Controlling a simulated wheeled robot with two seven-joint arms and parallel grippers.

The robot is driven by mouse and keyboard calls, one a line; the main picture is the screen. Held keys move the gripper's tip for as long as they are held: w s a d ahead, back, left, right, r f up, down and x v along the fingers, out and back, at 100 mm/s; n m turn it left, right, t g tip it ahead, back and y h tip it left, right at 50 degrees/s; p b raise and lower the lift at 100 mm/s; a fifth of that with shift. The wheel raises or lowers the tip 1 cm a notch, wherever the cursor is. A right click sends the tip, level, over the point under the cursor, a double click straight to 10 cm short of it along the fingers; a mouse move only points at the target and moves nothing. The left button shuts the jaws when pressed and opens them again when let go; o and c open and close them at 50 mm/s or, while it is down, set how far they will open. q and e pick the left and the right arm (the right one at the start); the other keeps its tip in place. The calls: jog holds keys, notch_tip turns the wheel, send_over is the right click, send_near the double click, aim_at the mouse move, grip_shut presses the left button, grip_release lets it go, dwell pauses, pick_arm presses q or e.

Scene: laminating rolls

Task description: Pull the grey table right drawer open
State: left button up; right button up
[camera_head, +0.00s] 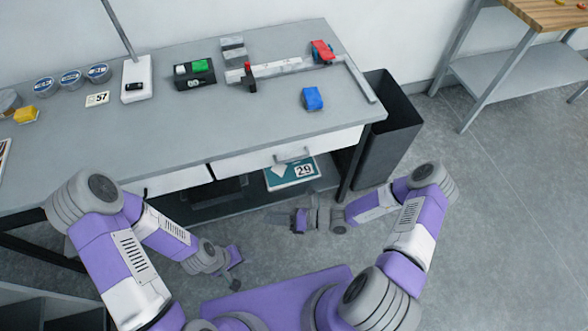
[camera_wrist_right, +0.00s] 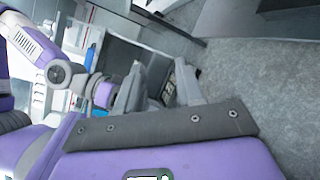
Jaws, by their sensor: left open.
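The grey table (camera_head: 255,110) stands across the head view. Its right drawer (camera_head: 245,164) has a white front and a grey bar handle (camera_head: 293,155). The drawer front looks flush under the tabletop, so it appears closed. My right gripper (camera_head: 275,215) is below and in front of the drawer, apart from the handle. In the right wrist view its two fingers (camera_wrist_right: 157,80) are spread with nothing seen between them. My left gripper (camera_head: 237,280) is open, lower and farther left, away from the drawer.
A dark bin (camera_head: 391,130) stands beside the table's right end. A blue block (camera_head: 312,98) and a red item (camera_head: 322,51) lie on the tabletop.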

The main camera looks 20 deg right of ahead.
jog(key=w+d+f+m+t+h+b, duration=0.2)
jog(key=w+d+m+t+h, duration=0.5)
jog(key=w+d+m+t, duration=0.7)
pick_arm(q)
notch_tip(320, 180, down, 5)
jog(key=shift+r+b, duration=0.1)
jog(key=shift+b, duration=0.8)
pick_arm(e)
jog(key=shift+m+g, duration=0.8)
jog(key=x, duration=0.2)
jog(key=r+x, duration=0.1)
jog(key=x, duration=0.2)
jog(key=shift+s+a, duration=0.1)
jog(key=shift+a, duration=0.05)
grip_shut()
